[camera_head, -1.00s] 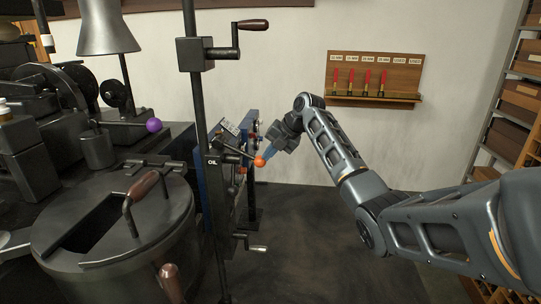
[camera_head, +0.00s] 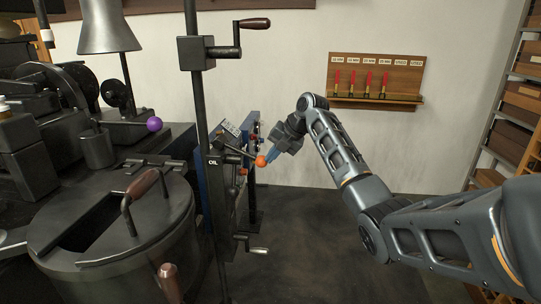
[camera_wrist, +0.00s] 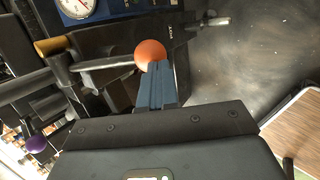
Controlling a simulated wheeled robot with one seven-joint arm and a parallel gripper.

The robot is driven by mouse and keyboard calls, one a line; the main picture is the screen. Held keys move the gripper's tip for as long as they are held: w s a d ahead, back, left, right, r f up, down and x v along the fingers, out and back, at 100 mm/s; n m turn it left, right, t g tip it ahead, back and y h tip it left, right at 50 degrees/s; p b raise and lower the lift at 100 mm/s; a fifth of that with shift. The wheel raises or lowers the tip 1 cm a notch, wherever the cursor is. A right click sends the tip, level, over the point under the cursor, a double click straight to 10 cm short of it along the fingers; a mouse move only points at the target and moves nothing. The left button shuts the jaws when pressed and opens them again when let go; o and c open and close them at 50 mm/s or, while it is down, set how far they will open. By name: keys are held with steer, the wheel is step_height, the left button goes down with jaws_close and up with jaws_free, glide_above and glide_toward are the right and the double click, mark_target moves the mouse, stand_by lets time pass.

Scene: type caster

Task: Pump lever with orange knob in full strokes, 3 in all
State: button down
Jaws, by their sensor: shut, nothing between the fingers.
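The orange knob (camera_head: 261,161) sits at the end of a thin dark lever (camera_head: 238,152) that reaches right from the post marked OIL. The lever slopes slightly down toward the knob. My gripper (camera_head: 270,157) is shut, with its blue fingertips right at the knob. In the wrist view the orange knob (camera_wrist: 150,53) is just beyond the shut blue fingertips (camera_wrist: 157,68), which overlap its lower edge. Nothing is between the fingers. I cannot tell for sure whether they touch the knob.
A purple knob (camera_head: 154,124) stands on the machine at left. A black pot with wooden handles (camera_head: 110,228) fills the lower left. A crank (camera_head: 252,24) tops the post. A gauge (camera_wrist: 82,8) shows in the wrist view. The floor (camera_head: 330,235) right of the post is clear.

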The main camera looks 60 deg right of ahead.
steer(key=v, duration=0.7)
steer(key=shift+r, duration=0.35)
steer(key=shift+d, duration=0.15)
